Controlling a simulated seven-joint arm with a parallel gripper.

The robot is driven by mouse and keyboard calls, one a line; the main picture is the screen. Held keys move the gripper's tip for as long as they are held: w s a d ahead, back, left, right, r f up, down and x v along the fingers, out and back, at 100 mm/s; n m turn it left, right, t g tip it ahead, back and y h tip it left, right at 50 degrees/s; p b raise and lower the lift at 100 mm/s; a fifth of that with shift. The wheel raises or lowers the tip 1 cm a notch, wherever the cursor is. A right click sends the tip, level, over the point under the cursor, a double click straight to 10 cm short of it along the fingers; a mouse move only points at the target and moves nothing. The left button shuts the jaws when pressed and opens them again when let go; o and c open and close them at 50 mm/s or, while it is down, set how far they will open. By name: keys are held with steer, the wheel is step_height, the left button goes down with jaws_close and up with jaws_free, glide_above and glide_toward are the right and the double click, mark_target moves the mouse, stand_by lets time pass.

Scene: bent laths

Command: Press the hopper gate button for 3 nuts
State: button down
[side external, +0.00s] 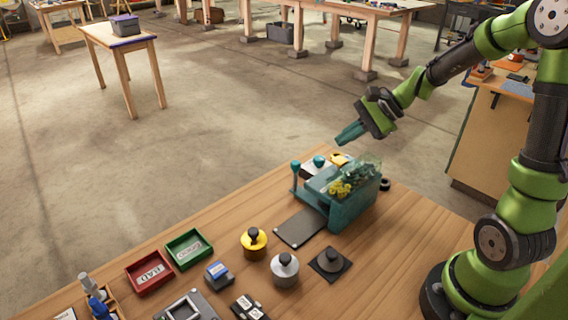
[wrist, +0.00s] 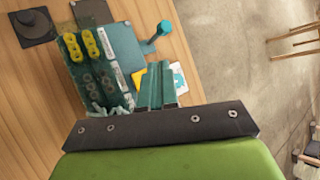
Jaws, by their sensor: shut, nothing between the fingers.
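The teal hopper (side external: 352,207) stands near the table's far edge, its clear top holding yellow and dark nuts; it also shows in the wrist view (wrist: 122,45). A teal round-topped knob (side external: 296,166) on a post stands at its left, and a second teal knob (side external: 320,161) stands just behind. One teal knob shows in the wrist view (wrist: 165,27). I cannot tell which part is the gate button. My gripper (side external: 345,135) is shut and empty, in the air above and behind the hopper, apart from it. Its fingers (wrist: 155,84) are together in the wrist view.
A dark plate (side external: 300,228) lies before the hopper. A red BAD tray (side external: 150,272), a green GOOD tray (side external: 189,249), a yellow weight (side external: 254,243) and a grey weight (side external: 285,269) stand left and in front. A yellow item (side external: 340,159) lies behind the hopper.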

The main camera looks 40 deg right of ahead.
mark_target(335, 160)
steer(key=shift+f, duration=1.25)
steer(key=shift+f, duration=0.15)
stand_by(1.0)
steer(key=shift+f, duration=0.3)
steer(key=shift+f, duration=0.75)
stand_by(0.8)
stand_by(0.3)
steer(key=shift+r, duration=1.2)
steer(key=shift+r, duration=2.5)
